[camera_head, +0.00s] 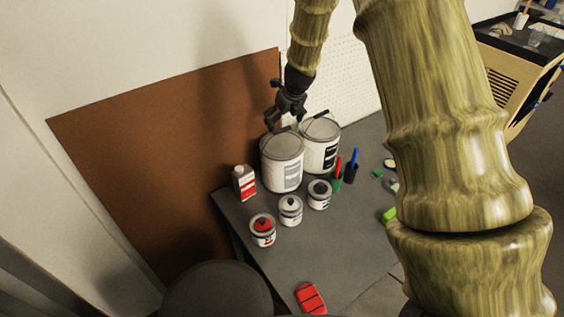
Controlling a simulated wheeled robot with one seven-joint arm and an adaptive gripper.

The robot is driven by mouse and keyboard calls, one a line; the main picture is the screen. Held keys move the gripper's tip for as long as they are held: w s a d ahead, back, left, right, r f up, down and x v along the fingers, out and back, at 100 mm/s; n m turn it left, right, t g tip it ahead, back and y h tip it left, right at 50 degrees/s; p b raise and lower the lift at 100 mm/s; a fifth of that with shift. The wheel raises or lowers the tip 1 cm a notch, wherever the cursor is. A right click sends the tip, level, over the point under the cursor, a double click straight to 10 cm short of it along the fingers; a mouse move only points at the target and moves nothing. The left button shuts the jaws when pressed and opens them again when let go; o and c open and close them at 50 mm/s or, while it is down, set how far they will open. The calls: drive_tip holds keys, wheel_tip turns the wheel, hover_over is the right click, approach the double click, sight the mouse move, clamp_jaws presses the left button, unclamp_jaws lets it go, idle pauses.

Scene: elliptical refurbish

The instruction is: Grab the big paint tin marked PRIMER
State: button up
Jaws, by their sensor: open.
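Two big white paint tins stand side by side at the back of the grey table. The left tin (279,178) has a grey label and the right tin (312,160) has a black label. The print is too small to read, so I cannot tell which one says PRIMER. My gripper (285,118) is open and points down just above the back rim of the left tin. I cannot tell whether it touches the rim or handle.
Several small tins (290,211) stand in front of the big ones. A white and red bottle (244,182) is at the left, and red and blue tools (350,165) are at the right. A red block (310,298) lies near the front edge. A brown board (170,160) leans behind.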

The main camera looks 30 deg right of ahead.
sight(283, 129)
drive_tip(key=x, duration=0.1)
drive_tip(key=p+x, duration=0.1)
drive_tip(key=x, duration=0.1)
drive_tip(key=p+x, duration=0.1)
drive_tip(key=shift+s+d+f, duration=0.15)
drive_tip(key=shift+s+f, duration=0.15)
drive_tip(key=shift+f, duration=0.1)
drive_tip(key=shift+w+f, duration=0.2)
drive_tip(key=shift+f, duration=0.3)
